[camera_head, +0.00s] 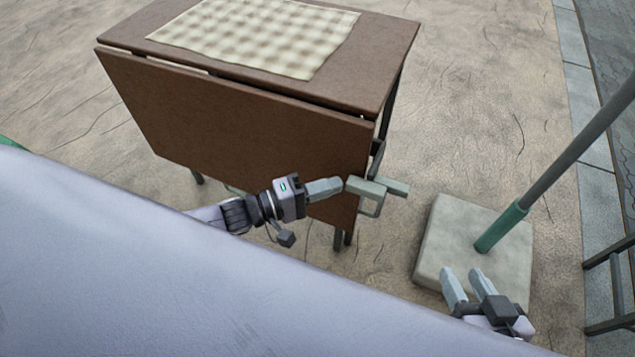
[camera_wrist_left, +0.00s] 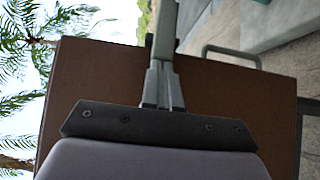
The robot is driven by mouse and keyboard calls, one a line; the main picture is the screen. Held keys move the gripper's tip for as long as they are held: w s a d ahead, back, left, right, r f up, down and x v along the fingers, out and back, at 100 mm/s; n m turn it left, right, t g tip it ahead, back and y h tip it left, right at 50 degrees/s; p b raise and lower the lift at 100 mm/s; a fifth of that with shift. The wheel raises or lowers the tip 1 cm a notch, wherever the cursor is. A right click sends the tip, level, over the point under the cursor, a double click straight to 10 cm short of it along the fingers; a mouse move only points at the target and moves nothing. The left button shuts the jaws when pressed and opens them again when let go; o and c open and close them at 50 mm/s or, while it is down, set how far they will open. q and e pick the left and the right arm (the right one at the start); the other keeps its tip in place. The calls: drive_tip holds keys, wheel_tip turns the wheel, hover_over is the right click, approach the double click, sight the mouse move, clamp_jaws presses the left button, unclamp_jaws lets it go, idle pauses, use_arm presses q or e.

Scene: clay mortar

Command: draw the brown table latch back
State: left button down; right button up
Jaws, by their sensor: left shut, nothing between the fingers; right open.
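The brown table (camera_head: 240,112) stands with its front leaf hanging down. A grey-green latch (camera_head: 370,188) with a square loop sits at the leaf's right edge, and its bar sticks out to the right. My left gripper (camera_head: 338,186) is shut and empty, its fingertips at the left end of the latch bar. In the left wrist view, the shut fingers (camera_wrist_left: 163,88) point along the bar (camera_wrist_left: 166,35), with the latch's loop (camera_wrist_left: 232,54) to the right. I cannot tell if they touch the bar. My right gripper (camera_head: 470,284) is open and empty, away from the table.
A checked cloth (camera_head: 255,32) lies on the tabletop. A pale square base (camera_head: 440,240) with a slanting pole (camera_head: 560,168) stands right of the table, close to my right gripper. A dark metal frame (camera_head: 612,325) is at the far right edge. Open paving surrounds the table.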

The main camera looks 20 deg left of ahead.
sight(359, 192)
use_arm(q)
drive_tip(key=d, duration=0.4)
drive_tip(key=shift+d+p, duration=0.1)
drive_tip(key=shift+p, duration=0.3)
drive_tip(key=shift+d, duration=0.15)
drive_tip(key=shift+s, duration=0.1)
use_arm(e)
drive_tip(key=shift+s+d, duration=0.25)
drive_tip(key=shift+d, duration=0.05)
use_arm(q)
drive_tip(key=shift+d, duration=0.1)
